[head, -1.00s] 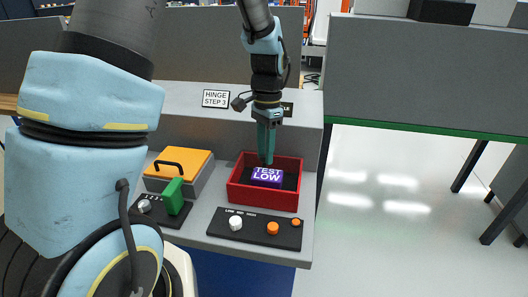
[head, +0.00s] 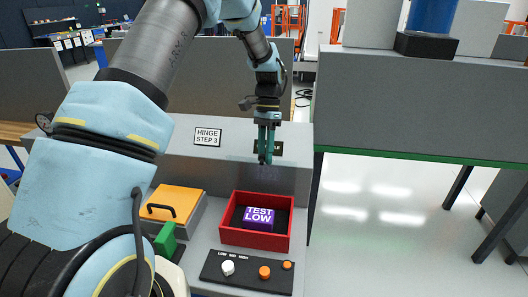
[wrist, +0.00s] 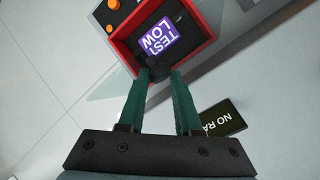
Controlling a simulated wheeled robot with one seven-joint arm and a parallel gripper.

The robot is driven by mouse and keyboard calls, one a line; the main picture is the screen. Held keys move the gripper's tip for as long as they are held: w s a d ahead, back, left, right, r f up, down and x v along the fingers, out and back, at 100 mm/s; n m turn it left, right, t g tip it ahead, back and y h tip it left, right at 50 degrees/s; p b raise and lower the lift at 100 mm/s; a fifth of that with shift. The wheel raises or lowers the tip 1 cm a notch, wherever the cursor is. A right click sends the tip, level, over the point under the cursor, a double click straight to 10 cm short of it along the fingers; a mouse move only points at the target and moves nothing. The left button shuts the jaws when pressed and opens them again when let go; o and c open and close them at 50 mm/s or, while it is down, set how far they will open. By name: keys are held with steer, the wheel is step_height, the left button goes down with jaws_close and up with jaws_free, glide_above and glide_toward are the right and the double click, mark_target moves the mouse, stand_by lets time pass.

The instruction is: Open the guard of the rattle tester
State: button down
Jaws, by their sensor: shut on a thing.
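The rattle tester's red open-topped tray (head: 226,238) stands on the grey bench with a purple "TEST LOW" block (head: 259,216) inside. The tray (wrist: 127,55) and block (wrist: 158,37) also show in the wrist view. My gripper (head: 265,158) is raised above and behind the tray, fingers pointing down. In the wrist view its green fingers (wrist: 160,78) are closed on a small dark piece (wrist: 158,68), probably the guard's handle. A faint see-through sheet (wrist: 110,86), apparently the guard, shows beside the fingers; its full outline and angle are hard to make out.
A control panel (head: 245,273) with a white knob and orange buttons lies in front of the tray. To the left are an orange-lidded box (head: 172,203) and a green block (head: 165,240). A "HINGE STEP 3" sign (head: 207,137) stands behind. Open floor lies right.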

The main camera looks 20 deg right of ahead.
steer(key=shift+w+f+g+y+p, duration=0.3)
steer(key=shift+w+g+p, duration=0.15)
steer(key=shift+w, duration=0.15)
steer(key=shift+w+f+g+y+p, duration=0.25)
steer(key=shift+w+g+y+p, duration=0.1)
steer(key=shift+w+g, duration=0.15)
steer(key=shift+f, duration=0.1)
steer(key=c, duration=0.6)
jaws_free()
steer(key=shift+d, duration=0.1)
steer(key=shift+b+v, duration=1.95)
steer(key=shift+v, duration=3.7)
